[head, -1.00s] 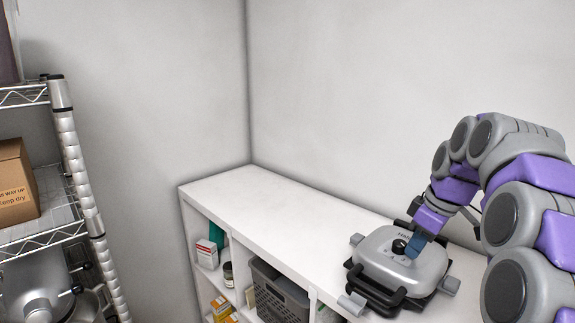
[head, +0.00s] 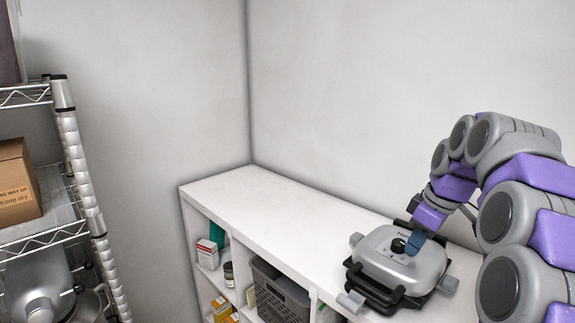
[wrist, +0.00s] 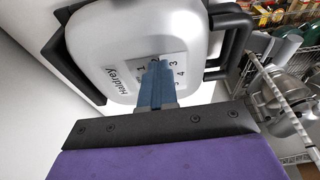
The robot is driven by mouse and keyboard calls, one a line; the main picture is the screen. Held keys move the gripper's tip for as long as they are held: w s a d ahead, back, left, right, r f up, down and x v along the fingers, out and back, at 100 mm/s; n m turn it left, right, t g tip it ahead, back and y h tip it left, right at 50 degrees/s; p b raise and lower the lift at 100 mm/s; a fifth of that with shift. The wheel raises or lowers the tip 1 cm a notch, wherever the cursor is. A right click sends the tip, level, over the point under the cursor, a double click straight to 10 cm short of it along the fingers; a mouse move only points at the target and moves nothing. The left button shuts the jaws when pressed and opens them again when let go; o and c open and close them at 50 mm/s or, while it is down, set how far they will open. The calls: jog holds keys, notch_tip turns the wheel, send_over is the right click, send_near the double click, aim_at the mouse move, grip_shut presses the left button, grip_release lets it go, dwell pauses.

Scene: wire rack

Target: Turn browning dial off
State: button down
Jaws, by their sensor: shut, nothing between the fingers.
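A grey waffle-maker-like appliance (head: 400,258) with black handles sits on the white shelf top at the right. Its black browning dial (head: 398,246) is on the lid. In the wrist view the lid (wrist: 115,45) shows the name "Haldrey" and a number plate (wrist: 173,66) around the dial. My gripper (head: 413,246) is shut, with its blue fingers down at the right side of the dial. In the wrist view the fingers (wrist: 155,78) reach over the number plate and hide most of the dial. I cannot tell where the dial points or whether the fingers touch it.
The white cubby shelf (head: 255,190) has a clear top left of the appliance. A grey basket (head: 280,292), boxes and a jar sit in its compartments. A wire rack (head: 62,205) with a cardboard box (head: 16,183) stands at the far left. A wall is behind.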

jog(key=shift+w+d, duration=0.55)
jog(key=shift+w, duration=0.1)
dwell(0.3)
jog(key=shift+s+d, duration=0.1)
jog(key=shift+d, duration=0.1)
notch_tip(320, 180, up, 6)
jog(key=p, duration=0.3)
dwell(0.4)
jog(key=shift+d, duration=0.1)
